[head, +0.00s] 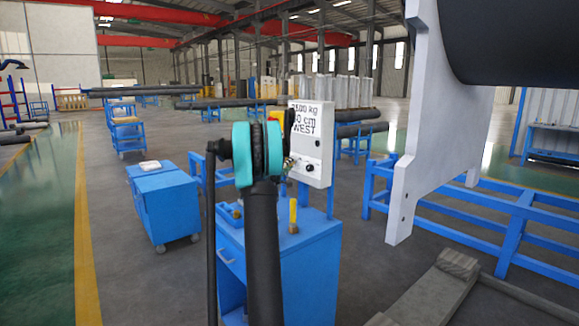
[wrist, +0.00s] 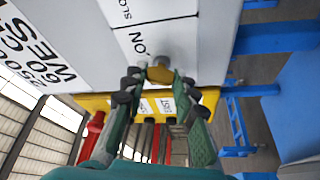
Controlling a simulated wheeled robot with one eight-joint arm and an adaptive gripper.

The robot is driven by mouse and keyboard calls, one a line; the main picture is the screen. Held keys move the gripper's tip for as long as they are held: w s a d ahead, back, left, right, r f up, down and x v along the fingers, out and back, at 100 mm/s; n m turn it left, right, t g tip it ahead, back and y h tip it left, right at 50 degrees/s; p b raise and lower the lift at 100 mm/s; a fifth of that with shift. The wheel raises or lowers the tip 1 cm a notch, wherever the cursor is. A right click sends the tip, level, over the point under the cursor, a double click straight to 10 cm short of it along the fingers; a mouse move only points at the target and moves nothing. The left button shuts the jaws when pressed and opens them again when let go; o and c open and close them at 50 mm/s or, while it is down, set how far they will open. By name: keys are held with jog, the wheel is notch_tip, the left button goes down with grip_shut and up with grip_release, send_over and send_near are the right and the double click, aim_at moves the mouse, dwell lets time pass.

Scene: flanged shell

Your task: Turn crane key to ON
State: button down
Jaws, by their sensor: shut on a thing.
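The white control box (head: 318,130) stands on posts by the blue cabinet and reads "2500 kg", "60 cm", "WEST". In the wrist view its face (wrist: 75,40) fills the top, turned sideways, with the words "ON" and "SLO..." partly visible. The crane key (wrist: 159,69), a small grey and brass-coloured piece, sticks out of the face just by "ON". My gripper (wrist: 160,82) has its green fingers with dark joints on both sides of the key, shut on it. In the head view my arm hides most of the gripper (head: 288,163). The key's exact turn angle is hard to tell.
A yellow box (wrist: 205,100) with labels lies just beyond the fingers. A blue cabinet (head: 310,265) with a yellow-handled tool (head: 293,215) stands below the control box. A large pale flange plate (head: 425,130) hangs at the right. The floor at left is open.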

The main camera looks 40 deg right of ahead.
jog(key=shift+f+m+g+h, duration=0.15)
jog(key=shift+m+h, duration=0.25)
jog(key=shift+m, duration=0.8)
jog(key=shift+m+g+h, duration=0.25)
jog(key=shift+m+h, duration=0.15)
jog(key=shift+m, duration=0.8)
jog(key=c, duration=1.2)
grip_release()
jog(key=v, duration=1.2)
jog(key=shift+w, duration=0.1)
jog(key=shift+f, duration=0.1)
